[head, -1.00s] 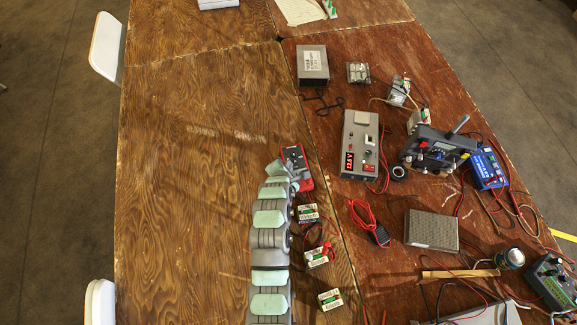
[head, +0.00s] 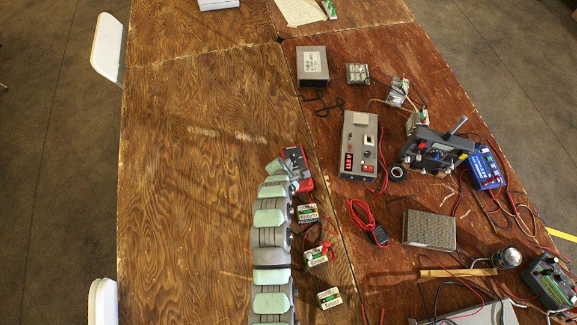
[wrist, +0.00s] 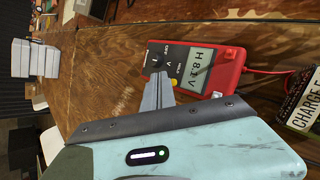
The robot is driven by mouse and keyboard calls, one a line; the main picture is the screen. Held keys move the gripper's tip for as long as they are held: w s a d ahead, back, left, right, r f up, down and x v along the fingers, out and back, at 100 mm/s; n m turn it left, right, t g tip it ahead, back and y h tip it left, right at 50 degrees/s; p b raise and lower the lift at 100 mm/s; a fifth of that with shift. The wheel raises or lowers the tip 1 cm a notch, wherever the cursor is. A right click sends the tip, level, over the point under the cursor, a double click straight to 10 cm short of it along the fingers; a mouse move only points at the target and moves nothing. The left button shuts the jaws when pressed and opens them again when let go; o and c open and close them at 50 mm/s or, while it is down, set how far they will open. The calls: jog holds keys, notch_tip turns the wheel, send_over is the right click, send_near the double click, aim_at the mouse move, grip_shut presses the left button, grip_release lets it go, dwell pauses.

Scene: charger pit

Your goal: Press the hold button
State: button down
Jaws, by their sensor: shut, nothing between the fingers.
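A red multimeter with a dark face (wrist: 232,72) lies on the wooden table. It also shows in the head view (head: 305,183), just beyond the end of my arm. Its display (wrist: 198,64) is lit with dark characters that look like "H 8.1 V". A "HOLD" label (wrist: 181,72) is on the dark face between the display and the dial. My gripper (wrist: 161,78) is shut and empty, with its tips at the meter's face close to the dial and the label. The fingers hide part of the face, and I cannot tell whether they touch the button.
Battery packs (head: 308,213) lie right of my arm. A grey power supply (head: 359,146) and a coiled red lead (head: 363,222) are further right. A red lead (wrist: 275,71) runs from the meter. The table left of my arm is clear.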

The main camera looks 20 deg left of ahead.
notch_tip(320, 180, up, 5)
jog(key=p, duration=0.3)
dwell(0.8)
